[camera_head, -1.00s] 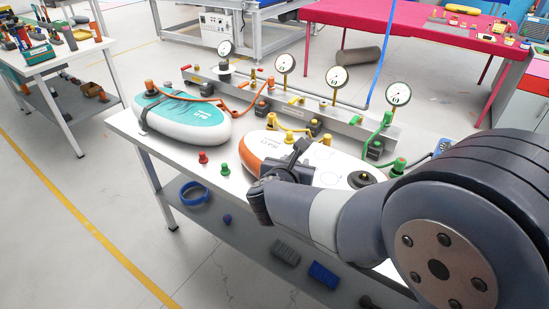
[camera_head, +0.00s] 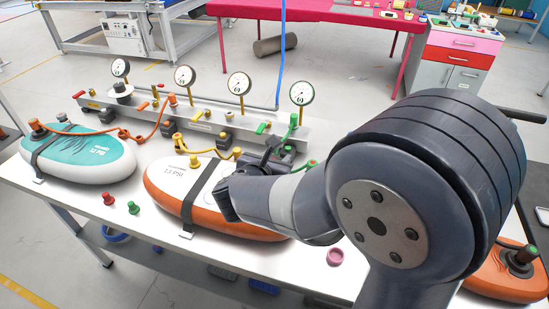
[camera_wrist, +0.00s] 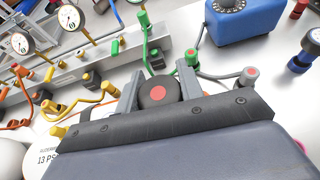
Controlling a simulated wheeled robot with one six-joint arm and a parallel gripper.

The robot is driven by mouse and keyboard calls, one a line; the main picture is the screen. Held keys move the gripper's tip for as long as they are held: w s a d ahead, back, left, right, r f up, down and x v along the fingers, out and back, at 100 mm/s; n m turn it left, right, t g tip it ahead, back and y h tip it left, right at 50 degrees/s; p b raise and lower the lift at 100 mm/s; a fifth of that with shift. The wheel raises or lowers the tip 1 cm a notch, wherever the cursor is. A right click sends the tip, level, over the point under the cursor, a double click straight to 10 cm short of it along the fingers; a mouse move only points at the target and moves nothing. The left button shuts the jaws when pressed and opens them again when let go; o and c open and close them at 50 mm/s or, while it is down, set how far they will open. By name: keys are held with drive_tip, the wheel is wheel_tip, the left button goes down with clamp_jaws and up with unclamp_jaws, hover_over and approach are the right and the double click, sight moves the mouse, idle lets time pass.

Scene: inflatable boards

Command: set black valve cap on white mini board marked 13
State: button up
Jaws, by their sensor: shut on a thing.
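The black valve cap (camera_wrist: 152,86), a round piece with a red centre, sits between the fingers of my gripper (camera_wrist: 160,92) in the wrist view. My gripper is shut on it. In the head view my gripper (camera_head: 262,165) is over the right part of the white mini board marked 13 (camera_head: 170,176), and the cap cannot be made out there. This board has orange sides, a black strap and a yellow hose fitting. My arm hides its right end. Its marked end also shows at the lower left of the wrist view (camera_wrist: 45,158).
A teal and white board (camera_head: 85,165) lies at the left. An orange-sided board (camera_head: 500,280) lies at the right. A gauge manifold (camera_head: 215,120) with hoses runs behind. Red and green caps (camera_head: 134,207) and a pink ring (camera_head: 335,257) lie in front.

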drive_tip(key=shift+f+b, duration=0.1)
drive_tip(key=shift+b, duration=0.2)
wheel_tip(320, 180, down, 6)
drive_tip(key=b, duration=0.6)
drive_tip(key=shift+r, duration=0.2)
drive_tip(key=shift+b, duration=1)
idle(1.3)
drive_tip(key=shift+f+b, duration=1.45)
drive_tip(key=shift+b, duration=0.1)
drive_tip(key=o, duration=1)
drive_tip(key=shift+o, duration=0.2)
drive_tip(key=shift+s+r, duration=0.1)
drive_tip(key=v, duration=1)
drive_tip(key=shift+s+a+r+p, duration=0.1)
drive_tip(key=shift+s+r+p, duration=0.1)
drive_tip(key=shift+s+p, duration=0.1)
